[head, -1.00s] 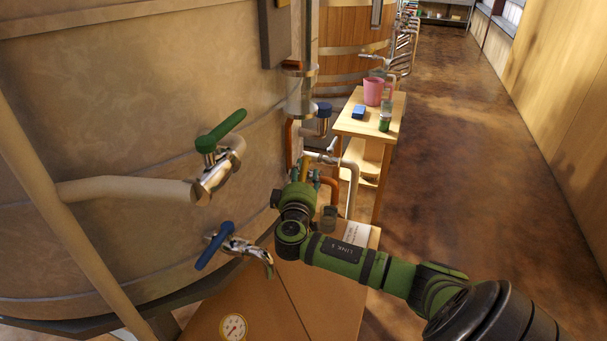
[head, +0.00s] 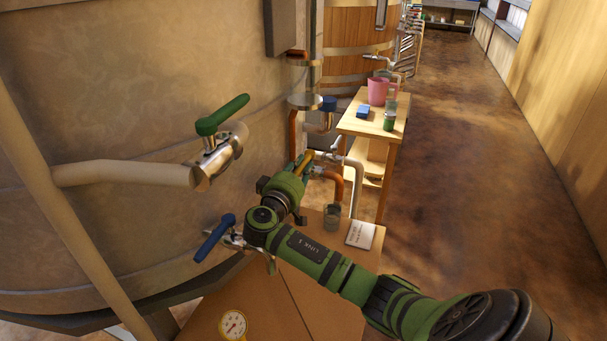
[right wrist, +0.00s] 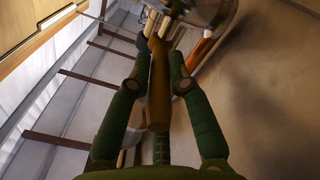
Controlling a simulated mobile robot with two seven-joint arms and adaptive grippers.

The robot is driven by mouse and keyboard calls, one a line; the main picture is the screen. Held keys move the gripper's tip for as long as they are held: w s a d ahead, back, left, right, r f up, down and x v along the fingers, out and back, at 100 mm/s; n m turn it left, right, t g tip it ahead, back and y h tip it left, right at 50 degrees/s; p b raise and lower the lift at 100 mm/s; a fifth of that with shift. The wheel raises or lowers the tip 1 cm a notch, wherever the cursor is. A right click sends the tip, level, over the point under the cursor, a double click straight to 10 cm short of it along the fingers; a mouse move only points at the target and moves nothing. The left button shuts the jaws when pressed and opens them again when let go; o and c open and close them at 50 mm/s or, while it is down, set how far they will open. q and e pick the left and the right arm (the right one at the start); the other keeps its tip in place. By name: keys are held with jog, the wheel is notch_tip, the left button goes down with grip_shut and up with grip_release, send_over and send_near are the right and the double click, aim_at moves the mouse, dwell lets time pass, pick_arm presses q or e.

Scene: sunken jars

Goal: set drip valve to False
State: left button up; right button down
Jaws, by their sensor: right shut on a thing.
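A yellow-brown lever handle (head: 304,162) shows at the pipes beside the big vat in the head view; I take it for the drip valve's handle, though no label is readable. In the right wrist view the brown handle (right wrist: 159,85) lies lengthwise between the two green fingers of my right gripper (right wrist: 160,50). The valve body behind is partly hidden. My left gripper is not in view.
A green lever (head: 222,115) and a blue lever (head: 214,239) stick out from the vat at left. A glass jar (head: 331,216) and a white card (head: 360,234) are on the wooden surface below. A side table (head: 388,137) stands behind. The floor at right is clear.

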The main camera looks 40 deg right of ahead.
jog(key=shift+f, duration=0.1)
jog(key=c, duration=1.1)
grip_release()
jog(key=shift+d, duration=0.1)
jog(key=shift+c, duration=0.2)
jog(key=v, duration=0.7)
jog(key=shift+s+a, duration=0.15)
jog(key=shift+a, duration=0.15)
